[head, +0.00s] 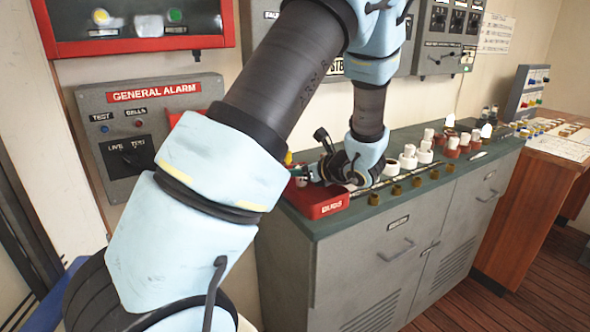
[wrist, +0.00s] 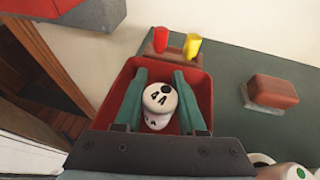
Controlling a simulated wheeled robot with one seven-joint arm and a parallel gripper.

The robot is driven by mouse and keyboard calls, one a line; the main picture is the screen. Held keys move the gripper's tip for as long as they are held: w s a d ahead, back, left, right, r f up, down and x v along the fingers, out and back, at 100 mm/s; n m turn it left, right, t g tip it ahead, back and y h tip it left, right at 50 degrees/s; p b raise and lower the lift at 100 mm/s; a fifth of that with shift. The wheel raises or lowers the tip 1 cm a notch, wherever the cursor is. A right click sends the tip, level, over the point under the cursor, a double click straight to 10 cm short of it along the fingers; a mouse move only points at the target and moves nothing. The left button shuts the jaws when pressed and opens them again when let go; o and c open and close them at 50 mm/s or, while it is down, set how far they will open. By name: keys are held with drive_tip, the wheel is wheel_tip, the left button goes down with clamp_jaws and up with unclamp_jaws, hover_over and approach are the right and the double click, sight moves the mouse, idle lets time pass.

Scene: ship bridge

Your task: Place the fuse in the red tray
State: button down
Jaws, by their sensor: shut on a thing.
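The fuse (wrist: 160,100) is white with black "44" markings and sits between the teal fingers of my gripper (wrist: 159,78) in the wrist view. My gripper is shut on it. The fuse and fingers lie within the outline of the red tray (wrist: 202,84). I cannot tell whether the fuse touches the tray floor. In the head view the red tray (head: 325,206) stands at the left end of the green counter top, with a white-lettered label on its front. My gripper (head: 299,173) is over it there, and the fuse cannot be made out.
A row of white and dark red fuses (head: 408,158) stands along the counter (head: 395,235) to the right, with brass-coloured knobs (head: 396,190) in front. In the wrist view, a red and a yellow piece (wrist: 192,45) stand beyond the tray, and a red block (wrist: 271,90) lies right. Grey alarm panel (head: 150,130) behind.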

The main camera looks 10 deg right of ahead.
drive_tip(key=shift+f, duration=0.1)
drive_tip(key=shift+f, duration=0.15)
drive_tip(key=c, duration=0.5)
unclamp_jaws()
drive_tip(key=shift+r, duration=0.25)
drive_tip(key=b+v, duration=0.2)
drive_tip(key=v, duration=1)
drive_tip(key=shift+d, duration=0.1)
